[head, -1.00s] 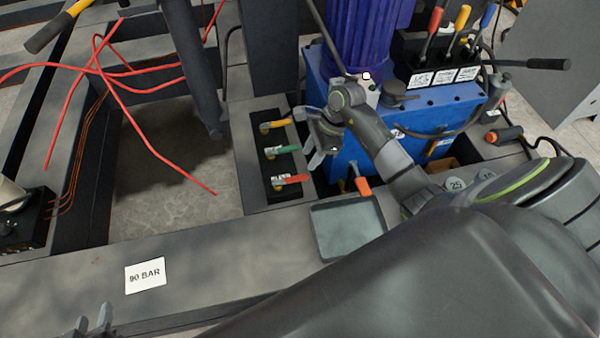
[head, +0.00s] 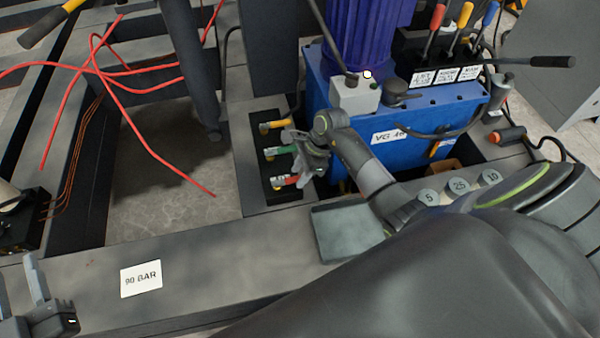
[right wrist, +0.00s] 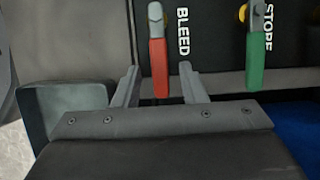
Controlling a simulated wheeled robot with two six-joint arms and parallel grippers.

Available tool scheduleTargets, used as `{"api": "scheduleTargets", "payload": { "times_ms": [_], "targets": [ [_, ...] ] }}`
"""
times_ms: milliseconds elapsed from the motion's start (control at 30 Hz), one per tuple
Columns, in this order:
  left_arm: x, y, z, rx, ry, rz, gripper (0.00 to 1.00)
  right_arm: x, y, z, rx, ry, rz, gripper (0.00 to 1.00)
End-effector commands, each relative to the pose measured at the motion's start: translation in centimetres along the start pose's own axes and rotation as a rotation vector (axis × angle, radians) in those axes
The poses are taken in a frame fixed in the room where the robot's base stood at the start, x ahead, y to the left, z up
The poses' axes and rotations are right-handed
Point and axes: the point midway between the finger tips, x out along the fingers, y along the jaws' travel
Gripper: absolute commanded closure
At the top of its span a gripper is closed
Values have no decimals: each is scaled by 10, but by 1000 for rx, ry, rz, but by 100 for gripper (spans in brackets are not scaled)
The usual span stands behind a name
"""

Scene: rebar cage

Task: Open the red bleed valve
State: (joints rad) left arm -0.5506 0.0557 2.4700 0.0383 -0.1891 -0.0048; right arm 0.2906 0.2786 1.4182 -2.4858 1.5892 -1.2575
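The red bleed valve (head: 285,181) is the nearest of three levers on a black strip (head: 257,160). In the right wrist view its red handle (right wrist: 159,68) lies beside the BLEED label. My right gripper (head: 305,165) is at this handle. In the right wrist view its two fingers (right wrist: 160,83) stand open, one on each side of the handle, with gaps showing. The green valve handle (right wrist: 256,62) lies right of the fingers there. My left gripper (head: 20,295) is at the lower left of the head view, fingers apart and empty.
The yellow lever (head: 274,126) and green lever (head: 278,151) sit close beyond the red one. A blue pump unit (head: 400,148) stands right of the strip. A grey tray (head: 340,232) lies nearer. A 90 BAR card (head: 141,279) lies on the beam.

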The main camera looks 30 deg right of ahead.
Motion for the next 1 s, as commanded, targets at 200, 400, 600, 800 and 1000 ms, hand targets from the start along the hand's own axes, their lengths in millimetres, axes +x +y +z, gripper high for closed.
{"api": "scheduleTargets", "payload": {
  "times_ms": [200, 400, 600, 800, 1000],
  "targets": [
    [0, 0, -5, 5, 28, 0, 64, 2, 0, 0, -1, -1, 0, 62],
    [0, 0, -5, 5, 27, 0, 64, 2, 0, 0, -1, -1, 0, 66],
    [0, 0, -5, 5, 27, 0, 64, 2, 0, 0, -1, -1, 0, 92],
    [0, 0, -5, 4, 27, 0, 64, 2, 0, 0, 0, -1, 0, 100],
    [0, 0, -5, 4, 28, 0, 64, 2, 0, -1, -1, 0, 0, 100]
  ]
}}
